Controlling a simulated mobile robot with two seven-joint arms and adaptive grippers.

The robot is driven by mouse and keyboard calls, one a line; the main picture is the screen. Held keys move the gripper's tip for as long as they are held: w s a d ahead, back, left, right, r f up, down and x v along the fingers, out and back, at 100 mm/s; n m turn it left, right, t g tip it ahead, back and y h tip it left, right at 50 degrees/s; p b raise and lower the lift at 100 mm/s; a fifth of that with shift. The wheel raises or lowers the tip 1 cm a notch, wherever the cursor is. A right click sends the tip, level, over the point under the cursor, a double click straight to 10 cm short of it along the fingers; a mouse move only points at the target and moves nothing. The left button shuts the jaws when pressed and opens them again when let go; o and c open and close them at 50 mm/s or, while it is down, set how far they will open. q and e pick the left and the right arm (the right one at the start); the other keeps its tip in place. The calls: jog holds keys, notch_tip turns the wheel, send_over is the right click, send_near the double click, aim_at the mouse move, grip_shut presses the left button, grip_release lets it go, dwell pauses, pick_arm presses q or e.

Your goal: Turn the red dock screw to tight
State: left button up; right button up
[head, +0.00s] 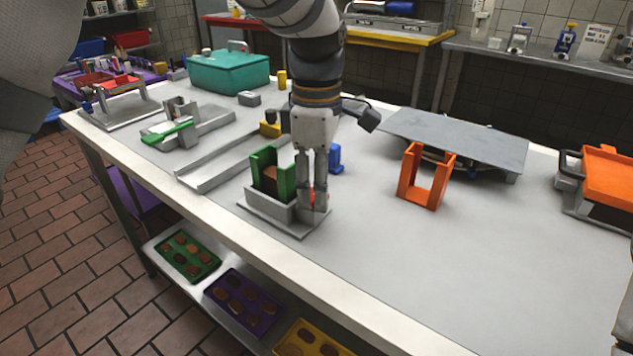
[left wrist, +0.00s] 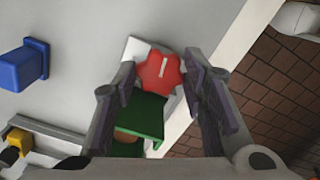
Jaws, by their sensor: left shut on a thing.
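The red dock screw (left wrist: 158,80) is a lobed red knob with a pale line on its top, seen from above in the left wrist view. In the head view only a little red (head: 313,198) shows between the fingers. My left gripper (head: 313,205) points straight down and is shut on the screw, one finger on each side of it. The screw sits at the right end of a grey dock base (head: 295,229). A green holder (head: 287,180) with something brown inside stands on that dock, close beside my fingers. My right gripper is out of view.
A blue block (head: 336,159) stands just behind the gripper. An orange U-shaped holder (head: 410,197) and a grey raised plate (head: 470,138) are to the right. A grey channel (head: 215,168) lies to the left. The counter's front right is clear.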

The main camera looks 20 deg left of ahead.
pick_arm(q)
jog(key=m, duration=0.5)
jog(key=shift+s+m, duration=0.1)
jog(key=shift+m, duration=0.2)
jog(key=m, duration=0.5)
jog(key=shift+s, duration=0.1)
jog(key=shift+a+m, duration=0.1)
jog(key=shift+m, duration=0.2)
jog(key=o, duration=1.2)
jog(key=shift+c, duration=0.2)
notch_tip(320, 180, up, 12)
